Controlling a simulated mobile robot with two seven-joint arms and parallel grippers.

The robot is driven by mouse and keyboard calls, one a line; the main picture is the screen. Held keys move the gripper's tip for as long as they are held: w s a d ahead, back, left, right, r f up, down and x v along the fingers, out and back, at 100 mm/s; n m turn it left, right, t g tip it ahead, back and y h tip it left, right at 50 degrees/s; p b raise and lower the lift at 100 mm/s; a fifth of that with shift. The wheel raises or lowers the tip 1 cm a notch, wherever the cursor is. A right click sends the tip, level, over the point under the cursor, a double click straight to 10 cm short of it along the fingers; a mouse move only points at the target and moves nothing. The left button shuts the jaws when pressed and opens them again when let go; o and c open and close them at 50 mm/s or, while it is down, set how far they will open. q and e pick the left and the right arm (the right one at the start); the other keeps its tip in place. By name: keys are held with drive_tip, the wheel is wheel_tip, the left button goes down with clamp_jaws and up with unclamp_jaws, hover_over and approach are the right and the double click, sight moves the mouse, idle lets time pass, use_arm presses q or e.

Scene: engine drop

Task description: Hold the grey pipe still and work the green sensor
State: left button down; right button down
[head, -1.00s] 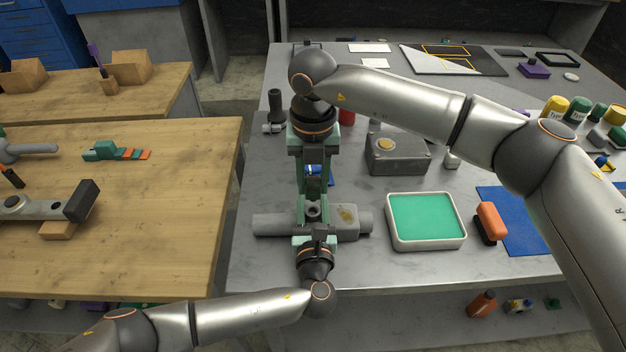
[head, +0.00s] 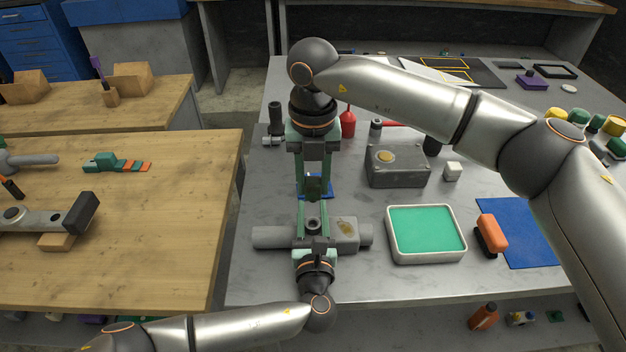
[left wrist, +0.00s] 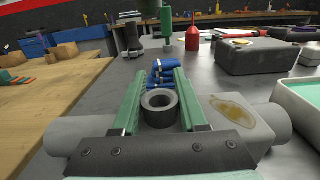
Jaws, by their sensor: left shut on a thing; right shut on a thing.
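The grey pipe (head: 270,237) lies across the near part of the grey bench, with a blocky middle bearing a brown stain. My left gripper (head: 314,228) is shut on its upright round port. In the left wrist view the green fingers (left wrist: 155,105) flank the port (left wrist: 160,103), whose dark hole is open and empty. My right gripper (head: 315,178) points down, shut on the green sensor (head: 316,187), just beyond the pipe and apart from it. In the left wrist view the sensor (left wrist: 167,20) hangs upright above the bench, with a paler stem below.
A blue item (head: 327,190) lies behind the pipe. A grey box (head: 398,168), a white-rimmed tray with a green floor (head: 427,233) and an orange-black brush (head: 491,234) stand to the right. A red bottle (head: 347,124) and a dark fitting (head: 276,118) stand farther back.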

idle(0.3)
use_arm(q)
drive_tip(key=shift+c, duration=1.8)
unclamp_jaws()
drive_tip(key=shift+r, duration=0.1)
drive_tip(key=shift+r, duration=1.3)
use_arm(e)
drive_tip(key=shift+r, duration=0.1)
use_arm(q)
wheel_tip(320, 180, up, 11)
